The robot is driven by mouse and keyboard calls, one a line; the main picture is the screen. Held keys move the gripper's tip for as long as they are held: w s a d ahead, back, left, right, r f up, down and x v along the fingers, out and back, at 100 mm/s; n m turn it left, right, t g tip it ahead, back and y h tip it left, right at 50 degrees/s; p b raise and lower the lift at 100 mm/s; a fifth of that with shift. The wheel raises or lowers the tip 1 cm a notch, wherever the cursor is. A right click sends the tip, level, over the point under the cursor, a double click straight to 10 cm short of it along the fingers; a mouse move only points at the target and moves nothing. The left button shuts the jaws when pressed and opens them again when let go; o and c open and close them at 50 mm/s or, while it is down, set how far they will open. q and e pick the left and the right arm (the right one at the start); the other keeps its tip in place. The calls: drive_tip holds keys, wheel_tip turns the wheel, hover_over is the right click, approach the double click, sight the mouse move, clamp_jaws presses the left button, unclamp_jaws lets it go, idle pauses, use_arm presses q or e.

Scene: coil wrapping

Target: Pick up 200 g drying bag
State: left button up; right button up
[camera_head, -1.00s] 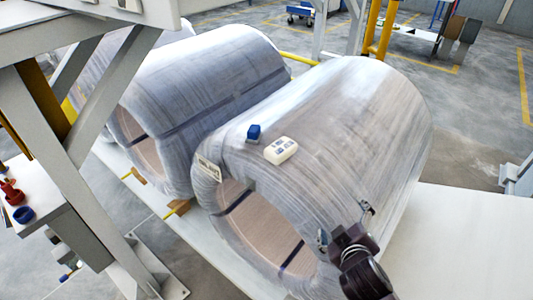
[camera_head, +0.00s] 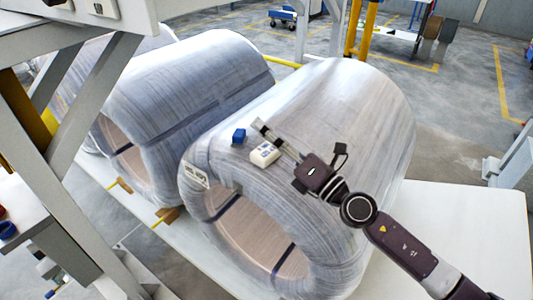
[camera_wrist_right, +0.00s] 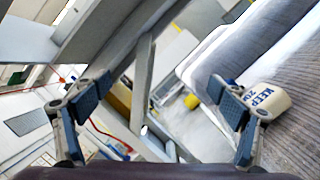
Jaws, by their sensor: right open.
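A small white bag with dark print (camera_head: 264,153) lies on top of the front wrapped coil (camera_head: 350,105). In the right wrist view the white bag (camera_wrist_right: 270,97) shows the letters "KEEP" and sits at the right, beside the right-hand finger and outside the gap. I cannot read a weight on it. My right gripper (camera_head: 277,138) is over the coil top, close beside the white bag. Its fingers are spread and nothing is between them in the right wrist view (camera_wrist_right: 163,103). My left gripper is not in view.
A second wrapped coil (camera_head: 200,85) stands behind. A grey metal frame (camera_head: 75,130) rises at the left. A white platform (camera_head: 450,225) lies right of the front coil.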

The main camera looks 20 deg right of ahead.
sight(267, 152)
drive_tip(key=w+d+f+n+g, duration=0.1)
drive_tip(key=d+f+n+g, duration=0.1)
drive_tip(key=f+n, duration=0.1)
drive_tip(key=w+d+f+n+g+h, duration=0.1)
drive_tip(key=d+f+n+g, duration=0.1)
drive_tip(key=f+n, duration=0.2)
drive_tip(key=w+d+f+n+g+h, duration=0.1)
drive_tip(key=d+f+n+g, duration=0.1)
drive_tip(key=f+n, duration=0.1)
drive_tip(key=shift+w+f+n+g, duration=0.4)
drive_tip(key=shift+w+f, duration=0.1)
drive_tip(key=shift+w, duration=0.1)
drive_tip(key=shift+p+x, duration=0.3)
drive_tip(key=shift+x, duration=0.65)
drive_tip(key=shift+f+p+x, duration=0.2)
drive_tip(key=shift+p+x, duration=0.1)
drive_tip(key=shift+x, duration=1.05)
drive_tip(key=shift+f+p+x, duration=0.2)
drive_tip(key=shift+p+x, duration=0.05)
drive_tip(key=shift+x, duration=1.15)
drive_tip(key=shift+s, duration=0.2)
drive_tip(key=shift+d, duration=0.1)
drive_tip(key=c, duration=1.2)
drive_tip(key=shift+r, duration=0.1)
drive_tip(key=shift+c, duration=0.9)
